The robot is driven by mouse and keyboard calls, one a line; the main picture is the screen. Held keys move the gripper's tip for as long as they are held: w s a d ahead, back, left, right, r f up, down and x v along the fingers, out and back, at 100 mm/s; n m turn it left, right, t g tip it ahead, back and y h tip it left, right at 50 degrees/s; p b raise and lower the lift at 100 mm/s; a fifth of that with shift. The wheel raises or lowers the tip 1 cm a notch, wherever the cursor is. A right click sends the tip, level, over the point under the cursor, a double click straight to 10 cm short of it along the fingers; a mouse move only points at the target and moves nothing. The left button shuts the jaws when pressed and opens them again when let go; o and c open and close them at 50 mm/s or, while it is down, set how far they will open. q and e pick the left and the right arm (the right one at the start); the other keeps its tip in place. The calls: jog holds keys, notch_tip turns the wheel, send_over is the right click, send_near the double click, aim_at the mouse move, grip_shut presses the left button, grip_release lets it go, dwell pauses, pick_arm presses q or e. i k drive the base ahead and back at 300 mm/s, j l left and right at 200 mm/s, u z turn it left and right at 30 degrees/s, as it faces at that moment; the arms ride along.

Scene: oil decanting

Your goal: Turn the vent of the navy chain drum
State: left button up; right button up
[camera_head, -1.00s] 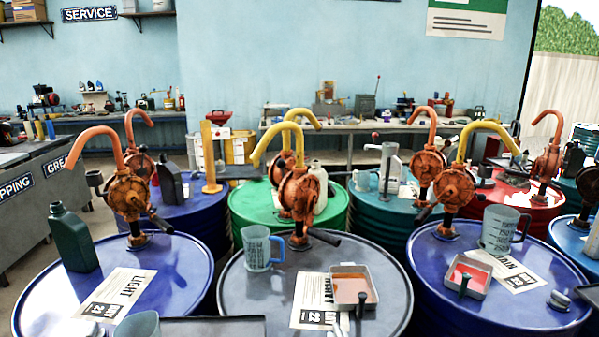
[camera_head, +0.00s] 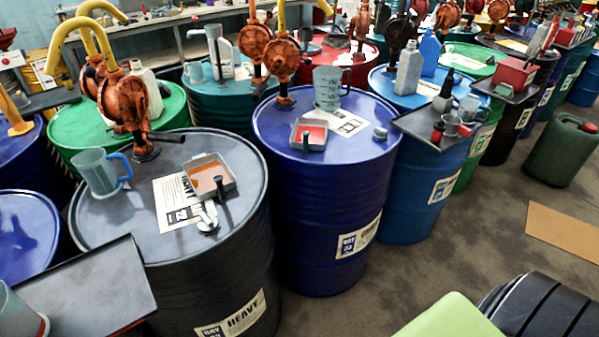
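The navy drum (camera_head: 320,218) stands upright near the middle, with a side label (camera_head: 358,236) reading BAY 23 and a partly legible name. Its vent (camera_head: 380,132) is a small grey cap near the right rim of the lid. The lid also holds an orange pump (camera_head: 283,60) with a yellow spout, a grey measuring jug (camera_head: 327,88), a small tray (camera_head: 309,134) with red liquid and a paper sheet (camera_head: 346,122). Neither of my grippers is in view.
The dark HEAVY drum (camera_head: 130,225) stands at left, with a blue-handled jug (camera_head: 98,173) and tray. A blue drum (camera_head: 420,165) with a dark shelf tray (camera_head: 440,125) stands close at right. Floor (camera_head: 430,265) is open in front right. A green canister (camera_head: 560,150) stands beyond.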

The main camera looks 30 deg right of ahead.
aim_at(382, 134)
jog(key=z, duration=1.55)
